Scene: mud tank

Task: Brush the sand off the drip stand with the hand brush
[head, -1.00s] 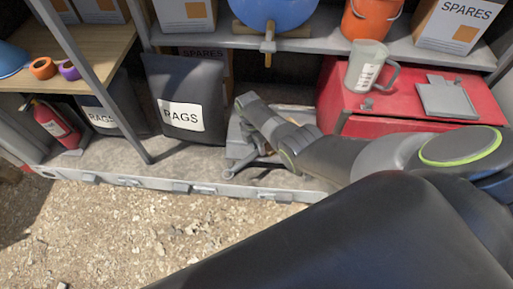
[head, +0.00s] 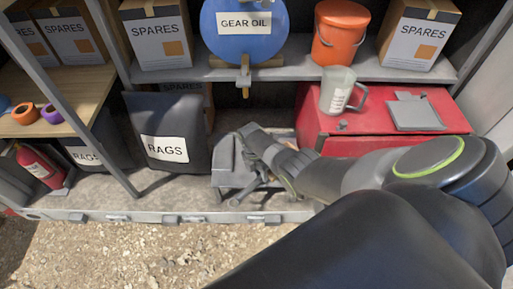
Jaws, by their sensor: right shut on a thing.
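The drip stand (head: 228,172) is a small grey metal stand on the shed's floor, below the tap of the blue gear oil drum. Its right side is partly hidden by my right arm. My right gripper (head: 250,138) is at the stand, at its upper right, and is shut on the hand brush. The brush is small and mostly hidden there, so I cannot tell whether its bristles touch the stand. Sand on the stand is too small to make out. My left gripper is not in view.
A black RAGS bag (head: 166,128) stands close left of the stand. A red chest (head: 385,118) with a clear jug (head: 338,92) on it is close right. The gear oil drum (head: 243,45) lies on the shelf above. Gravel is in front.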

